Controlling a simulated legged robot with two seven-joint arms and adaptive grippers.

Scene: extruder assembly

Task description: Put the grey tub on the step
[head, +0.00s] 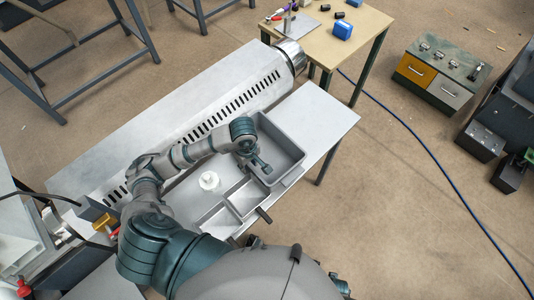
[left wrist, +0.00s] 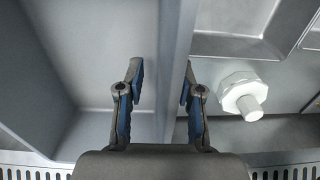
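The grey tub (head: 290,134), a deep open rectangular box, sits on a light grey metal table (head: 331,110) beside the long machine housing. My left gripper (head: 262,166) is over the tub's near side. In the left wrist view the gripper (left wrist: 162,85) is open, its two fingers apart on either side of a grey wall (left wrist: 172,60). The tub's interior (left wrist: 95,50) is left of that wall. I cannot tell whether the fingers touch it. No surface shows clearly as a separate step. My right gripper is not in view.
A white hex fitting (head: 209,180) stands beside a shallower divided tray (head: 243,199); the fitting also shows in the left wrist view (left wrist: 242,95). The slotted machine housing (head: 190,105) runs behind. The table's right end is bare. A low drawer cabinet (head: 441,72) stands far right.

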